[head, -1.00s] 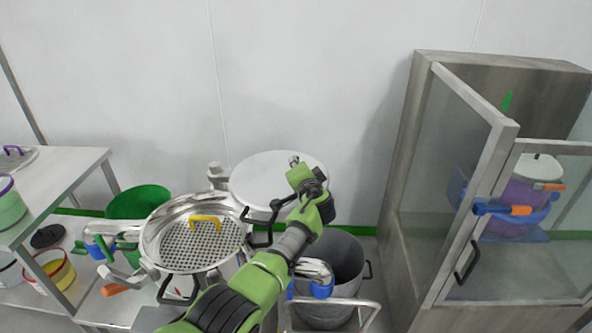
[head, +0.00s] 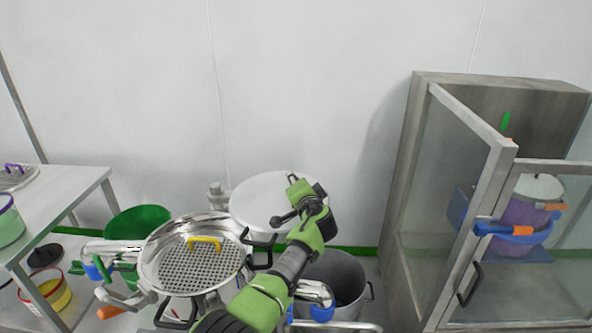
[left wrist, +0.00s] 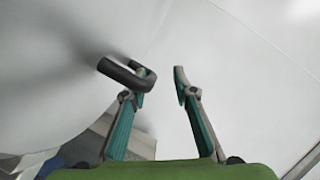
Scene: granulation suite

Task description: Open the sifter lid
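The sifter (head: 165,262) stands left of centre in the head view, a round steel rim around a perforated plate. A yellow handle (head: 204,241) lies across the plate, which is uncovered. A pale round lid (head: 255,197) is behind the sifter, partly hidden by my left arm. My left gripper (left wrist: 160,88) is open in the left wrist view. A dark bent handle (left wrist: 125,74) is at its left fingertip, with no grip closed around it; whether they touch I cannot tell. A pale smooth surface fills the left of that view. My right gripper is not in view.
A grey bin (head: 347,277) stands right of the sifter and a green bucket (head: 137,222) left of it. A steel table (head: 70,186) is at far left. At right, a glass-doored cabinet (head: 405,180) holds coloured vessels. The wall behind is bare.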

